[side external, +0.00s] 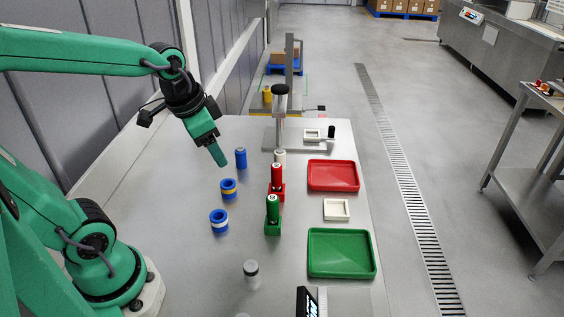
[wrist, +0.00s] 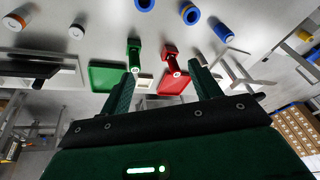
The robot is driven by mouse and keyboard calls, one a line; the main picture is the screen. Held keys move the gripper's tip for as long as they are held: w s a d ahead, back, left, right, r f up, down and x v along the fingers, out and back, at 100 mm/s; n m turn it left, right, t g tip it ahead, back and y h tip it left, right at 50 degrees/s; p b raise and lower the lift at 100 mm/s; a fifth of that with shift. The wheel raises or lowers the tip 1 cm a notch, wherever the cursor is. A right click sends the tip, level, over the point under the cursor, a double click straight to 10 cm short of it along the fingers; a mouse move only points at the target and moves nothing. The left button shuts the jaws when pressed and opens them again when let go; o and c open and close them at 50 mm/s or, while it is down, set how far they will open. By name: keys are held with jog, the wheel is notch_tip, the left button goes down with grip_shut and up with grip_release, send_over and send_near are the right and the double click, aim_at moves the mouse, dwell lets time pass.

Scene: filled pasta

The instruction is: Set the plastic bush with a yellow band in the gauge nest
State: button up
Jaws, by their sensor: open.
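The blue bush with a yellow band (side external: 228,188) stands on the grey table, left of the red and green posts. In the wrist view a blue bush with a yellowish band (wrist: 189,13) shows at the top edge. A white square nest (side external: 313,134) sits on the base of the gauge stand (side external: 289,95); a similar white square frame (side external: 336,209) lies between the trays. Which one is the gauge nest is not marked. My gripper (side external: 219,156) is above the table, up and slightly left of the bush, and apart from it. Its fingers (wrist: 163,69) are apart and empty.
A blue bush with a white band (side external: 219,221) and a blue cylinder (side external: 241,158) stand near the yellow-banded bush. Red (side external: 277,178) and green (side external: 273,210) posts stand right. Red (side external: 333,176) and green (side external: 342,253) trays line the table's right side.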

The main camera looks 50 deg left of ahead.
jog(key=s+d, duration=0.1)
jog(key=s+r+n+t, duration=0.1)
jog(key=s, duration=0.1)
jog(key=s+d+r+n, duration=0.1)
jog(key=shift+s+d+r+t, duration=0.15)
jog(key=shift+d+t, duration=0.15)
jog(key=shift+o, duration=0.5)
jog(key=shift+s+d+r+n, duration=0.1)
jog(key=shift+s+d+n, duration=0.15)
jog(key=shift+s+n, duration=0.2)
jog(key=shift+w, duration=0.1)
jog(key=m+g, duration=0.2)
jog(key=g, duration=0.3)
send_over(228, 189)
jog(key=w+a, duration=0.1)
notch_tip(228, 189, down, 14)
jog(key=shift+w+a+f, duration=0.25)
jog(key=shift+a+f, duration=0.3)
jog(key=shift+f, duration=0.25)
jog(key=shift+f, duration=0.1)
jog(key=shift+f, duration=1.2)
